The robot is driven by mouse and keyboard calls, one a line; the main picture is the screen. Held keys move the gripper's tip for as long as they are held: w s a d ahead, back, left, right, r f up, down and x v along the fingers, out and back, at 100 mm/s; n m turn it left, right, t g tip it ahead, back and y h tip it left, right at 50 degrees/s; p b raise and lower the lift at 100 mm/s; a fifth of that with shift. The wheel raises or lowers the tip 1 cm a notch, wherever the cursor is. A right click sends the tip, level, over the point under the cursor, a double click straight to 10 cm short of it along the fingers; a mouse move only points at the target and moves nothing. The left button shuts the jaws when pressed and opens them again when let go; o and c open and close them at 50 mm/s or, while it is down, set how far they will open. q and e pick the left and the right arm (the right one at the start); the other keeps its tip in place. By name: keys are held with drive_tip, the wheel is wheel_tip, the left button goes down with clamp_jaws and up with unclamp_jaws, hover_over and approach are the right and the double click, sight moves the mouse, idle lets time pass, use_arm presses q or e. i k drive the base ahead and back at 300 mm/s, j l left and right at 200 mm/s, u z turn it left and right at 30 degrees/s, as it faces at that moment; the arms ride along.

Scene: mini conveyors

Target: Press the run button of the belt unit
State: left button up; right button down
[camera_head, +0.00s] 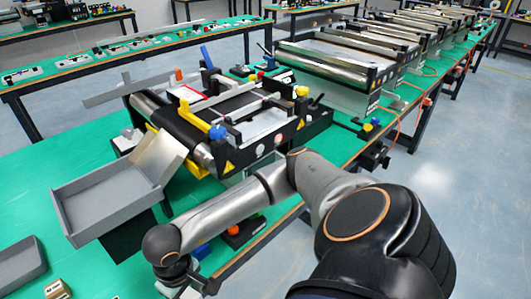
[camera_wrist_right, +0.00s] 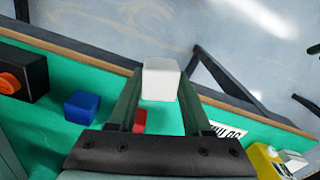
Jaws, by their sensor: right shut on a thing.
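The belt unit (camera_head: 225,112) stands on the green table in the head view, with a black belt, metal rollers and a blue knob (camera_head: 217,131). I cannot tell which part is its run button. A dark box with an orange-red button (camera_head: 233,230) sits near the table's front edge. It also shows at the left of the right wrist view as a dark box with an orange knob (camera_wrist_right: 8,83). My right gripper (camera_wrist_right: 158,90) is shut on a white cube (camera_wrist_right: 160,76), above the table near its edge and apart from the box. My left gripper is out of view.
A blue cube (camera_wrist_right: 82,107) and a red cube (camera_wrist_right: 139,121) lie on the table below my right gripper. A grey tray (camera_head: 92,228) with a sloping metal chute (camera_head: 157,158) stands left of my arm. A yellow object (camera_wrist_right: 262,163) is at the wrist view's lower right.

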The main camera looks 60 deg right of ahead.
sight(259, 96)
drive_tip(key=k+l, duration=0.1)
drive_tip(key=l, duration=0.3)
drive_tip(key=k+l+u, duration=0.1)
drive_tip(key=l, duration=0.25)
drive_tip(key=k+l, duration=0.15)
drive_tip(key=l, duration=0.25)
drive_tip(key=k+l+u, duration=0.1)
drive_tip(key=l, duration=0.25)
drive_tip(key=k+l+u, duration=0.1)
drive_tip(key=l, duration=0.3)
drive_tip(key=k+l, duration=0.25)
drive_tip(key=l+u, duration=0.05)
drive_tip(key=l, duration=0.05)
